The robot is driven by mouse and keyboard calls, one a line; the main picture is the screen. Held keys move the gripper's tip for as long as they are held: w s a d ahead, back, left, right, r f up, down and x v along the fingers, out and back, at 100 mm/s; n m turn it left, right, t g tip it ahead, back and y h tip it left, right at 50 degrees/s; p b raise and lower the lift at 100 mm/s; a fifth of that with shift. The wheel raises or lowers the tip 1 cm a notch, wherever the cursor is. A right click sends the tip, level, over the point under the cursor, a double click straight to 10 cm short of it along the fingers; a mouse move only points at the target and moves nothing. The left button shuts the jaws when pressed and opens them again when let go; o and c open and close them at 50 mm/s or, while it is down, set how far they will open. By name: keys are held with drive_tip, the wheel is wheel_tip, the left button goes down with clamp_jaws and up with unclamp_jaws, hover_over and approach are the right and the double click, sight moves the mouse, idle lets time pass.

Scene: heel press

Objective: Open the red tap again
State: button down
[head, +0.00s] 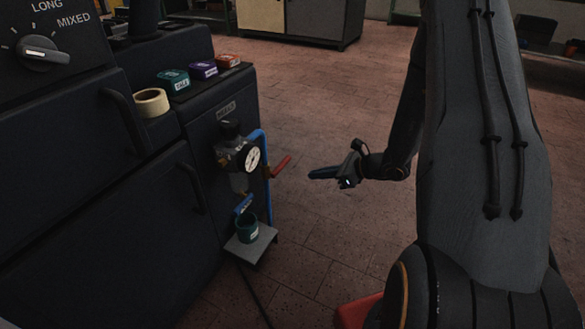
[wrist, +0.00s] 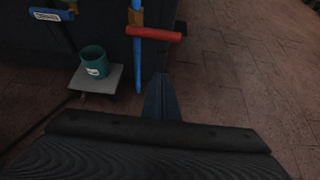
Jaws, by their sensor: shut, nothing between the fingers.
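The red tap (head: 281,166) is a red lever on the blue vertical pipe (head: 266,180) at the side of the dark machine. In the head view it sticks out to the right, tilted upward. In the wrist view the red tap (wrist: 154,33) lies across the pipe, beyond my fingertips. My gripper (head: 312,175) is shut and empty, to the right of the lever and apart from it. Its shut fingers also show in the wrist view (wrist: 160,80).
A blue-handled drain lever (head: 243,205) sits below the gauge (head: 252,158). A green cup (head: 247,227) stands on a small grey shelf (head: 262,245) below. Tape (head: 150,102) and small coloured boxes (head: 173,80) lie on the machine's ledge. The floor (head: 330,235) around my gripper is clear.

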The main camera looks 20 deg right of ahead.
sight(281, 167)
idle(0.3)
drive_tip(key=b+x, duration=0.6)
drive_tip(key=x, duration=0.5)
wheel_tip(281, 167, up, 4)
drive_tip(key=shift+r+b, duration=0.2)
drive_tip(key=shift+b, duration=0.2)
